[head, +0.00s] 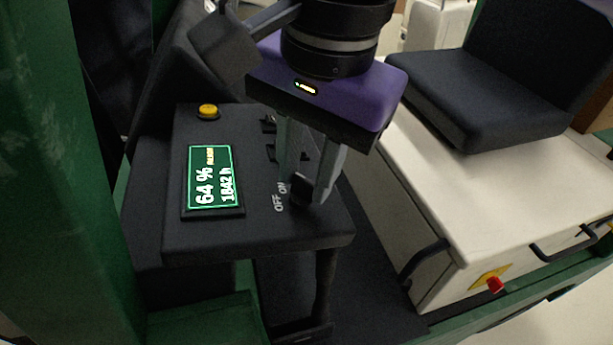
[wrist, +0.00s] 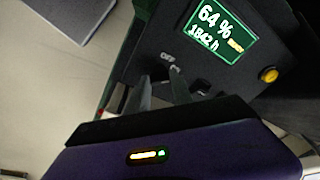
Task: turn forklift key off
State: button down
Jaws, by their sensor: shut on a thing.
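The black forklift key (head: 301,190) stands in the dark dashboard panel (head: 258,226), beside the white OFF and ON labels (head: 280,197). My purple gripper (head: 304,188) reaches down from above with its grey fingers on either side of the key, shut on it. The wrist view shows the fingertips (wrist: 160,84) close to the same labels (wrist: 171,62); the key itself is dark and hard to make out there. The display (head: 210,177) is lit green and reads 64 % and 1842 h. The exact angle of the key is hard to tell.
A yellow button (head: 208,111) sits at the panel's far left corner. Small black switches (head: 270,153) lie behind the key, partly hidden by my fingers. A black seat (head: 490,95) on a white housing (head: 455,210) stands to the right, with a red knob (head: 495,285) low down.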

jog(key=n+b, duration=0.2)
jog(key=n, duration=0.2)
jog(key=shift+f+n+y+b, duration=0.1)
jog(key=shift+n+y+b, duration=0.2)
jog(key=shift+y+b, duration=0.1)
jog(key=n+b, duration=0.1)
jog(key=n, duration=0.3)
jog(key=shift+d+n+y+b, duration=0.1)
jog(key=shift+n+y+b, duration=0.2)
jog(key=shift+y, duration=0.1)
jog(key=c, duration=1.1)
grip_release()
jog(key=v, duration=0.8)
jog(key=shift+s, duration=0.15)
